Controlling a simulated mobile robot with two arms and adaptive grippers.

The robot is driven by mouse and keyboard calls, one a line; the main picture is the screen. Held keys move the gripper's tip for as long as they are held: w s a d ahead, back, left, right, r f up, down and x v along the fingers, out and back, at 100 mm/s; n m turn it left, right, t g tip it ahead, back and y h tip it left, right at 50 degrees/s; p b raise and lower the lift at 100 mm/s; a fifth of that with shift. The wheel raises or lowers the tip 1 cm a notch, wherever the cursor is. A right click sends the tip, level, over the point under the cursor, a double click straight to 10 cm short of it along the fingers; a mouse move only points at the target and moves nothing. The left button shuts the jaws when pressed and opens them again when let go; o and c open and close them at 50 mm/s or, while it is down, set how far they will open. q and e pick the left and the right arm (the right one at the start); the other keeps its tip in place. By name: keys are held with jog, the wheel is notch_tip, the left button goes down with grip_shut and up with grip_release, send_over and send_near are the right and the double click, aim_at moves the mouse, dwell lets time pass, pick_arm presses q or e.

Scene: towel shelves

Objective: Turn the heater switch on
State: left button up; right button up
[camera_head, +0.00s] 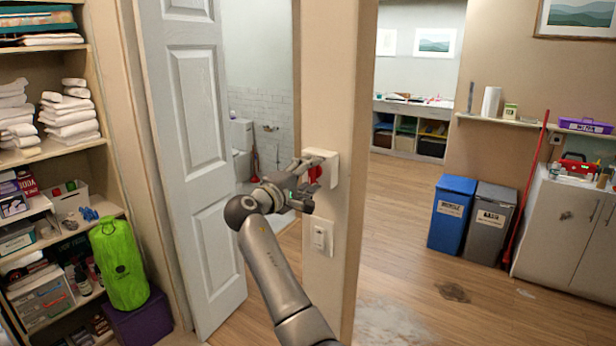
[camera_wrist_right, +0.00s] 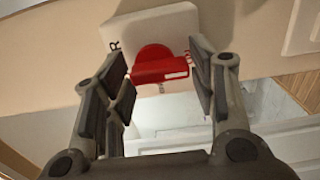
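The heater switch is a white box with a red knob (camera_wrist_right: 158,62), mounted on the wall post beside the doorway. In the head view its white box (camera_head: 333,166) shows at the post's edge and the red knob is partly hidden by my gripper. My right gripper (camera_head: 312,180) is at the switch. In the wrist view the right gripper's two fingers (camera_wrist_right: 165,85) are spread, with the red knob between and just beyond their tips. I cannot tell whether either finger touches the knob. Letters on the box are partly covered. My left gripper is not in view.
A white wall plate (camera_head: 320,237) with a switch sits below the heater switch on the post (camera_head: 336,50). An open white door (camera_head: 195,130) stands left of my arm. Shelves with towels (camera_head: 70,115) are at far left.

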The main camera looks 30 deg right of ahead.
jog(key=shift+o, duration=1)
jog(key=v, duration=1.2)
jog(key=shift+w+f, duration=0.1)
jog(key=shift+f, duration=0.05)
